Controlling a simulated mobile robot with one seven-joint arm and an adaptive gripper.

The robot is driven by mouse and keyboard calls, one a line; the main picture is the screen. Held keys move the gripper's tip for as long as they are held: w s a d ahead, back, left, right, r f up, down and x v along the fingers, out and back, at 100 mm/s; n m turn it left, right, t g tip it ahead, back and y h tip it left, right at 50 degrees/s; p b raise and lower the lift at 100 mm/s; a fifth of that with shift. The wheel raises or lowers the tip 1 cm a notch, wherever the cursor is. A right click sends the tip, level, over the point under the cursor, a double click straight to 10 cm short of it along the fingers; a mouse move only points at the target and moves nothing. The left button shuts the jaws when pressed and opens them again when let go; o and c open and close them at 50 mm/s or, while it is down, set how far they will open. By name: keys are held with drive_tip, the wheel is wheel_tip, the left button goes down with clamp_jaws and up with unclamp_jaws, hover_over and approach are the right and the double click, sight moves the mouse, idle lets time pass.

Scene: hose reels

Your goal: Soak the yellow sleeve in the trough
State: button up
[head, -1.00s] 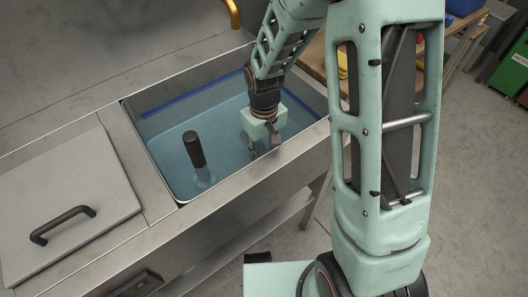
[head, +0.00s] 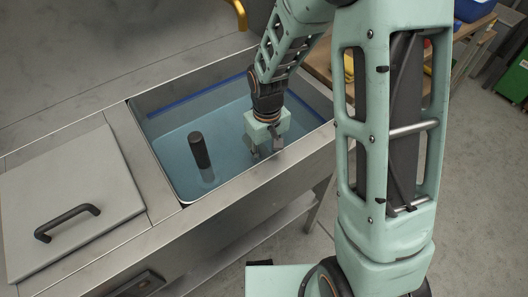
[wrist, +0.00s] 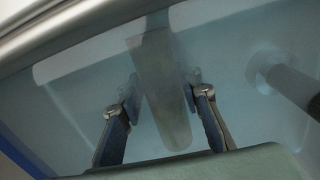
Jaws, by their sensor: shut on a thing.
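The trough (head: 250,182) is a steel basin of bluish water. My gripper (head: 264,150) points down into its right part, its fingertips at or below the water. In the wrist view my gripper (wrist: 160,95) has a finger on each side of a long, rounded sleeve (wrist: 162,88), which it grips. The sleeve looks dull olive-grey through the water, so its yellow is not clear. It appears to be in the water. In the head view the sleeve is hidden by the gripper and the water.
A black-topped post (head: 200,150) stands in the trough, left of my gripper. A lid with a black handle (head: 66,222) lies to the left. A yellow curved pipe (head: 238,12) is behind. A wooden bench (head: 319,66) stands behind my arm at the right.

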drive_tip(key=shift+w+d, duration=0.1)
drive_tip(key=shift+w+d, duration=0.1)
drive_tip(key=shift+d, duration=0.1)
drive_tip(key=shift+a, duration=0.15)
drive_tip(key=shift+s+a, duration=0.2)
drive_tip(key=shift+s, duration=0.05)
drive_tip(key=shift+w+d, duration=0.1)
idle(0.4)
drive_tip(key=shift+w+d, duration=0.15)
drive_tip(key=shift+d, duration=0.1)
drive_tip(key=shift+a, duration=0.2)
drive_tip(key=shift+s+a, duration=0.15)
drive_tip(key=shift+s, duration=0.1)
